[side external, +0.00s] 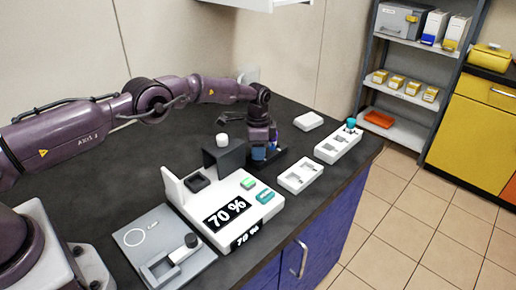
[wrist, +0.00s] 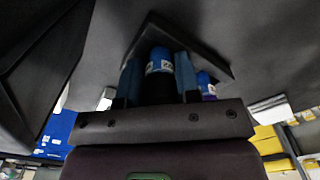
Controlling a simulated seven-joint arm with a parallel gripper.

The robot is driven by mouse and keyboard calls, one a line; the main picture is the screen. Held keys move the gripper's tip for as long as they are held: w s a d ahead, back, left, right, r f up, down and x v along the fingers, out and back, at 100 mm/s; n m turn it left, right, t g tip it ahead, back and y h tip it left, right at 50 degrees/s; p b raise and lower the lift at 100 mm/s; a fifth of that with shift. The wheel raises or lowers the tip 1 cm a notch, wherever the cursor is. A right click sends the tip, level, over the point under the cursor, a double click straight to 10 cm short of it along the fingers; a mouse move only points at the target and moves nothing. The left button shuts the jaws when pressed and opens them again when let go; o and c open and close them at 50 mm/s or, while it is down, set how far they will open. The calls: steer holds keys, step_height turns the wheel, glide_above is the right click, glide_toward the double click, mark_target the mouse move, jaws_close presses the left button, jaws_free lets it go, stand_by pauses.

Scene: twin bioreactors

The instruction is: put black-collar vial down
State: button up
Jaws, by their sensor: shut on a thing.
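My gripper (wrist: 158,82) is shut on the black-collar vial (wrist: 159,62), which has a blue body, a white label and a black band. In the side view my gripper (side external: 263,150) points down over a dark square base (side external: 281,161) beside a dark grey stand. In the wrist view the vial's far end meets or lies just in front of this dark base (wrist: 212,58); I cannot tell whether they touch. A second blue vial (wrist: 205,84) with a purple collar stands just right of the right finger. In the side view the fingers mostly hide the held vial.
The dark grey stand (side external: 225,155) with a white-capped item is close on the left. A white device (side external: 228,205) reading 70 % stands in front. White trays (side external: 300,176) and a rack (side external: 338,146) with a teal-capped vial (side external: 351,124) are at right.

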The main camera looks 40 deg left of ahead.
steer(key=shift+f, duration=0.6)
steer(key=o, duration=1)
steer(key=shift+s, duration=0.1)
steer(key=shift+c, duration=0.2)
steer(key=shift+d+f, duration=0.1)
steer(key=shift+d, duration=0.1)
steer(key=shift+s+d, duration=0.1)
steer(key=shift+d, duration=0.05)
steer(key=r, duration=1.4)
steer(key=shift+a, duration=0.3)
